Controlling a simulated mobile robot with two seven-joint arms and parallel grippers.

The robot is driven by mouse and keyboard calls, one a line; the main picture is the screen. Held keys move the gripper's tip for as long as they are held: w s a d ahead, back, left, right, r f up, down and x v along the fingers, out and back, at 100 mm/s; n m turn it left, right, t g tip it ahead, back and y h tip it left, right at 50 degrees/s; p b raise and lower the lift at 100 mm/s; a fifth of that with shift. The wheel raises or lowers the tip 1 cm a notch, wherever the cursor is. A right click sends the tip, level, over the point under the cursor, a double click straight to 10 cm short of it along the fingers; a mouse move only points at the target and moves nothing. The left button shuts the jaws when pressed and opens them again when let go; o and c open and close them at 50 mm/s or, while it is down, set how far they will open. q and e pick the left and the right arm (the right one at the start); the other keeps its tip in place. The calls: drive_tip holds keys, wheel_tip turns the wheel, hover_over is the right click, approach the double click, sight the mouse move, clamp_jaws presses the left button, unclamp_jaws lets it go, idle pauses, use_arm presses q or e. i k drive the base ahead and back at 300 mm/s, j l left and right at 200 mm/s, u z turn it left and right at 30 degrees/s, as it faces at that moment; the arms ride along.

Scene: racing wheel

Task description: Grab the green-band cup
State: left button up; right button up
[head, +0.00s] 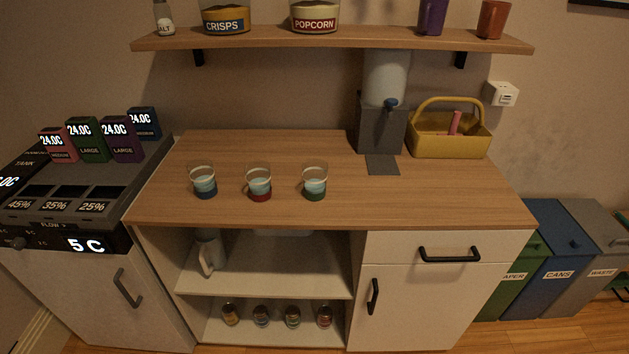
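The green-band cup (314,183) stands upright on the wooden counter (400,205), the rightmost of three similar clear cups in a row. The three cups are apart from each other. Neither of my grippers shows in the head view.
A grey water dispenser (381,122) and a yellow basket (448,136) stand at the back right of the counter. A shelf (350,40) hangs above. A dark machine (80,190) stands at left. The counter in front of the cups is clear.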

sight(314, 171)
drive_tip(key=i+l+u, duration=0.1)
drive_tip(key=l, duration=0.7)
drive_tip(key=i+l, duration=0.1)
drive_tip(key=l, duration=0.65)
drive_tip(key=i+l+u, duration=0.15)
drive_tip(key=l, duration=0.65)
drive_tip(key=k, duration=0.05)
